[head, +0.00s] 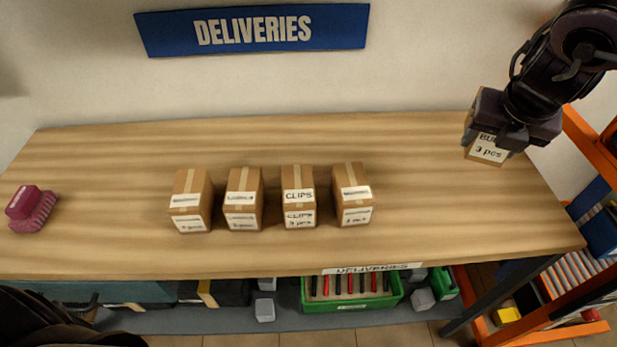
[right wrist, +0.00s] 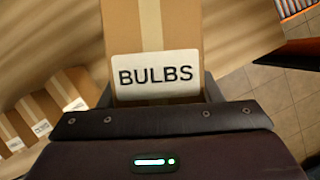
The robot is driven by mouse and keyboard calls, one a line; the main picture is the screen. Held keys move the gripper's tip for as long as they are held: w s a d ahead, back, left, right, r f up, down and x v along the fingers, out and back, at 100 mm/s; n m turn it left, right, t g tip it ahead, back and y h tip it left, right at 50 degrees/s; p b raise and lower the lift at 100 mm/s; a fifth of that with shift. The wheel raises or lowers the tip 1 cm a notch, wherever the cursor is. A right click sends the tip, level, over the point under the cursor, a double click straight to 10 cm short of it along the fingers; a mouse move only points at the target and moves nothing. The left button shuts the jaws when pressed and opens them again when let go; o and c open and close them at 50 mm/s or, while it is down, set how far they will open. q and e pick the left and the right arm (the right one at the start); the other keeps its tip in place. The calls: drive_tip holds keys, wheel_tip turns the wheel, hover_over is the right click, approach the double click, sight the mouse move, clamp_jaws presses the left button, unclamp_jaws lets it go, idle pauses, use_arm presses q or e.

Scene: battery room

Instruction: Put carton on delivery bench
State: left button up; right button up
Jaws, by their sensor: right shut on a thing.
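A brown carton (head: 487,150) with a white label is in my right gripper (head: 509,126), at the right end of the delivery bench. In the right wrist view the carton (right wrist: 153,35) shows the label BULBS, with the gripper (right wrist: 158,103) shut around it. I cannot tell whether its base touches the bench. The wooden delivery bench (head: 440,180) stands under a blue DELIVERIES sign (head: 253,30). Several other cartons stand in a row on it, one marked CLIPS (head: 299,197). Part of my left arm shows at the lower left; its gripper is not visible.
A pink brush (head: 31,208) lies at the bench's left end. The bench top between the row and the held carton is clear. An orange rack (head: 590,140) stands close at the right. Below the bench is a green tool tray (head: 350,302).

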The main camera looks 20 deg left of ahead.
sight(451, 201)
drive_tip(key=n, duration=0.1)
drive_tip(key=w+n+y+b, duration=0.1)
drive_tip(key=n, duration=0.1)
drive_tip(key=shift+w+d+r+y, duration=0.1)
drive_tip(key=shift+w+d+y, duration=0.05)
drive_tip(key=shift+d+y, duration=0.15)
drive_tip(key=n, duration=0.1)
drive_tip(key=w+n+y+b, duration=0.1)
drive_tip(key=n, duration=0.1)
drive_tip(key=n+g, duration=0.1)
drive_tip(key=n, duration=0.1)
drive_tip(key=shift+w+d+r+y, duration=0.3)
drive_tip(key=shift+d+r, duration=0.05)
drive_tip(key=shift+d, duration=0.05)
drive_tip(key=n, duration=0.1)
drive_tip(key=n+b, duration=0.1)
drive_tip(key=w+n+g+y, duration=0.1)
drive_tip(key=n, duration=0.1)
drive_tip(key=shift+d+r, duration=0.3)
drive_tip(key=shift+d, duration=0.1)
drive_tip(key=shift+w+d+r+n+g+b, duration=0.2)
drive_tip(key=shift+n+g+b, duration=0.1)
drive_tip(key=shift+n, duration=0.6)
